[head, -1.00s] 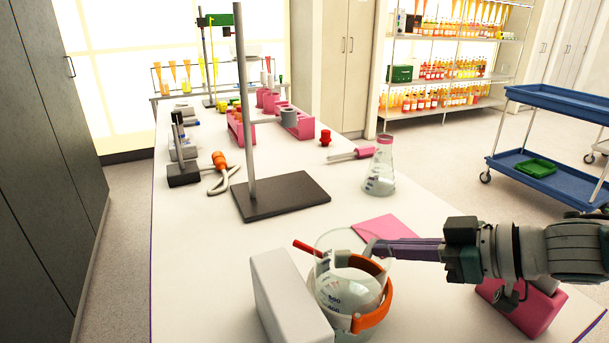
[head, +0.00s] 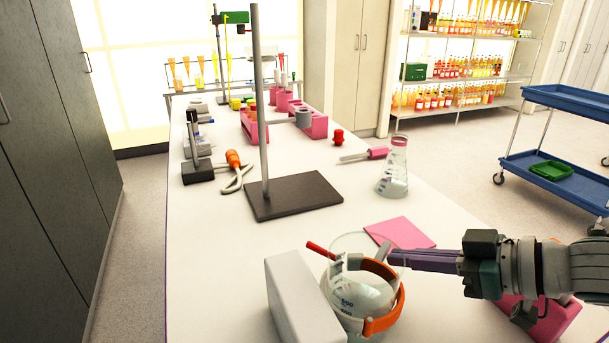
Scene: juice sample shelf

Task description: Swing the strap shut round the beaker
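The clear glass beaker (head: 352,297) with white markings stands at the front of the white bench. An orange strap (head: 400,300) curves round its right side, from the back to the front. A grey-green band shows low round the beaker. My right gripper (head: 390,254) reaches in from the right, with its purple fingers level and their grey tips at the back right rim of the beaker, close to the strap's back part. The fingers overlap, so I cannot see a gap or whether they touch the strap. My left gripper is not in view.
A white block (head: 298,300) stands close left of the beaker, and a red rod (head: 320,250) sticks out behind it. A pink pad (head: 400,233), a flask (head: 393,175) and a stand base (head: 292,195) lie farther back. A pink object (head: 545,322) is under my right arm.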

